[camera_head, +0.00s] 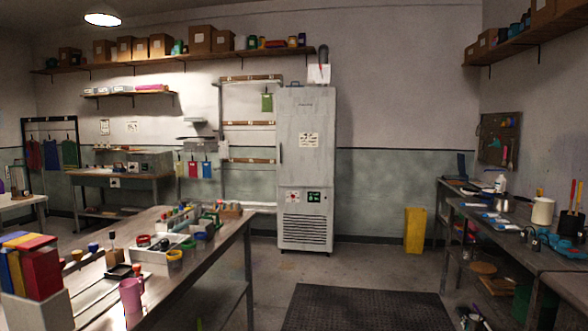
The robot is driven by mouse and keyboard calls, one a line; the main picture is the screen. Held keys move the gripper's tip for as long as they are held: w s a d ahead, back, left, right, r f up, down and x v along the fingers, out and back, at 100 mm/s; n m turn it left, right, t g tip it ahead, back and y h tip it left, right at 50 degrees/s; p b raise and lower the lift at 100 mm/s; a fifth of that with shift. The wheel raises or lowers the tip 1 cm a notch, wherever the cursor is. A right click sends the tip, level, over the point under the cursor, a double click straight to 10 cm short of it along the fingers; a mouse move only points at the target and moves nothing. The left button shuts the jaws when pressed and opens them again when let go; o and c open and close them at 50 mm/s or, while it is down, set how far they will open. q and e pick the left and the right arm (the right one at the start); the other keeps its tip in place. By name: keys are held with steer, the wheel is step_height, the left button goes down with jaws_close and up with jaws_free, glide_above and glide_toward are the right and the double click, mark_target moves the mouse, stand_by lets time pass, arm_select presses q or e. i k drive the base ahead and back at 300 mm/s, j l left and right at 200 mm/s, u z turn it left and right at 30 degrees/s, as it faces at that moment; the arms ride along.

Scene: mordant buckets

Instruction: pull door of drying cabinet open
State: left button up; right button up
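The drying cabinet (306,221) is a tall pale grey unit against the back wall, a little right of the picture's middle. Its door (307,125) looks shut and carries paper labels, with a louvred vent low on the front. A thin dark handle (281,153) seems to run along the door's left edge. Neither of my grippers is in view.
A long workbench (228,232) with jars, trays and a pink mug fills the left foreground. A dark floor mat (366,308) lies in front of the cabinet. Benches (508,228) line the right wall. A yellow bin (414,230) stands right of the cabinet. The floor between is clear.

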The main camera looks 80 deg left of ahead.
mark_target(305, 143)
steer(key=u, duration=3.45)
